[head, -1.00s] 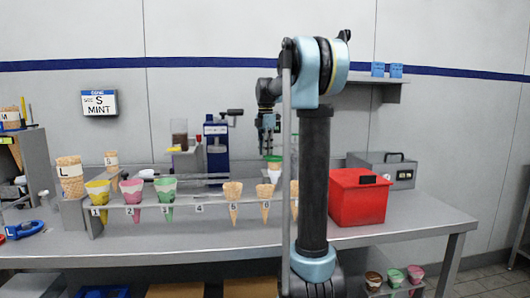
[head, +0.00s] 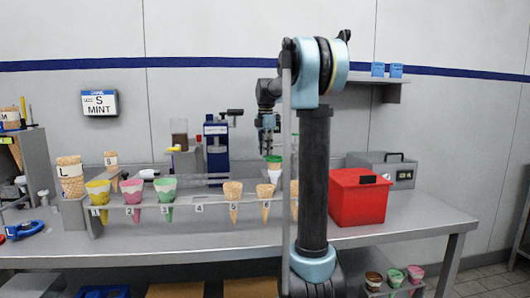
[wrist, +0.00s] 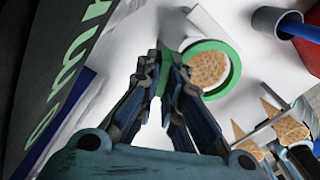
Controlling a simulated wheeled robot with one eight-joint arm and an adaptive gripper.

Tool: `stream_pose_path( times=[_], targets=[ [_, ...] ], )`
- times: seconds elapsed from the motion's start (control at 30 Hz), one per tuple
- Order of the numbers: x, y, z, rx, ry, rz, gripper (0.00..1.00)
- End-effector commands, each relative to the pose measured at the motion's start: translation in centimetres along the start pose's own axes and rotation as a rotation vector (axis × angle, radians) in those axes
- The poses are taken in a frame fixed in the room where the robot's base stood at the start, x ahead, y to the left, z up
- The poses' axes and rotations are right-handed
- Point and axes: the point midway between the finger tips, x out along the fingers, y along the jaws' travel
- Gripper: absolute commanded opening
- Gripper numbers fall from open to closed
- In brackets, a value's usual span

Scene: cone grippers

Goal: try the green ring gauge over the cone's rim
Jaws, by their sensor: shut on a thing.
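The green ring gauge (head: 273,158) is held below my gripper (head: 267,152) in the head view. In the wrist view the gauge (wrist: 235,68) is a green ring with my gripper's fingers (wrist: 166,88) shut on its left side. A white piece (head: 274,178) shows below the ring in the head view.
A counter rack (head: 215,205) holds several cones in numbered places, some in coloured sleeves. A red box (head: 357,197) stands at the right, a dark blue machine (head: 215,147) behind. A grey cup (wrist: 268,18) is near the ring. The wall sign (head: 99,103) reads S MINT.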

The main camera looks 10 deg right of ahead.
Motion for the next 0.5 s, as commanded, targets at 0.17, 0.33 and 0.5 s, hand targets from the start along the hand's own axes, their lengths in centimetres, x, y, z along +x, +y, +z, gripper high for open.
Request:
stream_pose_path(
  times=[0.17,0.33,0.5],
  targets=[
    [0.23,0.01,0.01,0.000,0.000,0.000,0.00],
    [0.29,0.01,0.01,0.000,0.000,0.000,0.30],
    [0.29,0.01,0.00,0.000,0.000,0.000,0.31]
  ],
)
